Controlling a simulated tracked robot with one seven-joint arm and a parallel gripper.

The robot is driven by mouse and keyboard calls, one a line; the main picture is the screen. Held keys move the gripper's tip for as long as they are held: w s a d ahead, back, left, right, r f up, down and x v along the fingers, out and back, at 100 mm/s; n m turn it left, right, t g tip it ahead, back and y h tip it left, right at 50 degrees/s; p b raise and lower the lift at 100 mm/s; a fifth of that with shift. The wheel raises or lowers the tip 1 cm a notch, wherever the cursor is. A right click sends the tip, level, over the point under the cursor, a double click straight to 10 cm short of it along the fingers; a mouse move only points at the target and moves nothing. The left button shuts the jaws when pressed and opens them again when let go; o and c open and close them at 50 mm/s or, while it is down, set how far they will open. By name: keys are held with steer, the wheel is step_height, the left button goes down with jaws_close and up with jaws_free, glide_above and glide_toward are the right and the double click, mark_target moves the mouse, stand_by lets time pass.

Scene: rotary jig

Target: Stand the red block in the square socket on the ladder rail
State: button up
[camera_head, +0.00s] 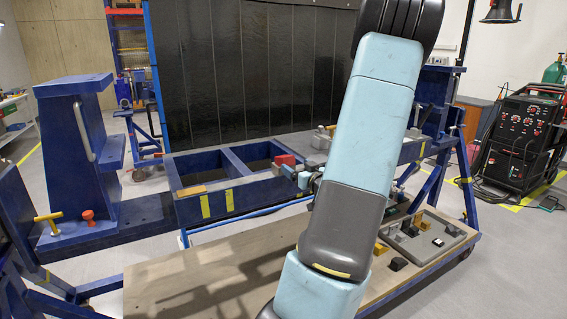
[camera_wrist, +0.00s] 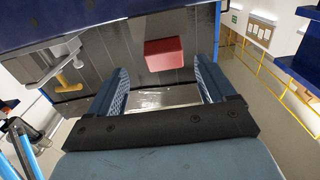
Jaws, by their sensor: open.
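The red block (camera_head: 285,160) shows at the right end of the blue ladder-like frame (camera_head: 224,203), just beyond my gripper. In the wrist view the red block (camera_wrist: 164,54) appears ahead of and slightly above the gap between the fingers, with no finger touching it. My gripper (camera_wrist: 163,82) is open and empty, its two blue fingers wide apart. In the head view my gripper (camera_head: 300,176) is small and partly hidden by my arm, close to the block. I cannot make out the square socket; whether the block sits in it is unclear.
A grey tray (camera_head: 408,247) with several small parts lies on the wooden board (camera_head: 215,268) below right. A yellow handle (camera_wrist: 68,82) and grey clamp show left of the block in the wrist view. A blue upright (camera_head: 85,150) stands at left. A dark panel (camera_head: 250,70) stands behind.

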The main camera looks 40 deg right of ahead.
mark_target(291, 162)
steer(key=x, duration=0.3)
steer(key=shift+w, duration=0.15)
steer(key=shift+a+r+x, duration=0.15)
steer(key=shift+r+x, duration=0.05)
steer(key=shift+x, duration=1.1)
steer(key=shift+a+r+x, duration=0.15)
steer(key=shift+x, duration=1.15)
steer(key=shift+w, duration=0.1)
steer(key=c, duration=1.4)
